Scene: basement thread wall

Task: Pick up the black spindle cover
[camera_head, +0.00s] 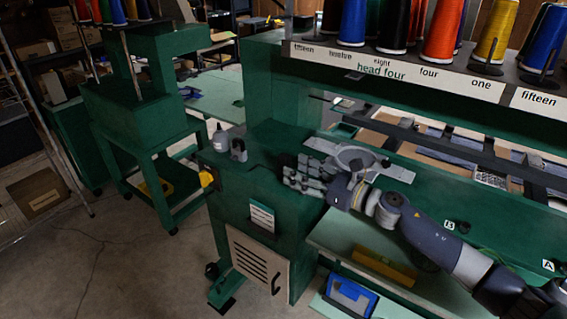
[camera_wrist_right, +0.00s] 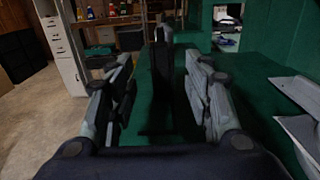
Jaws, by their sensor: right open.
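My right gripper (camera_head: 293,172) is over the left end of the green machine bed in the head view. In the right wrist view, its two fingers stand apart, and the gripper (camera_wrist_right: 160,72) is open. A tall, thin black upright piece (camera_wrist_right: 161,84), likely the black spindle cover, stands between the fingers in that view. It shows gaps on both sides, and I cannot tell contact. In the head view, a dark shape (camera_head: 286,159) at the fingertips may be the same piece, mostly hidden by the gripper. My left gripper is not in view.
A small bottle (camera_head: 220,138) stands on the green machine (camera_head: 245,180) left of the gripper. A grey hoop plate (camera_head: 395,171) lies to its right. Thread cones (camera_head: 443,30) line the rack above. Open floor (camera_head: 120,240) lies left.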

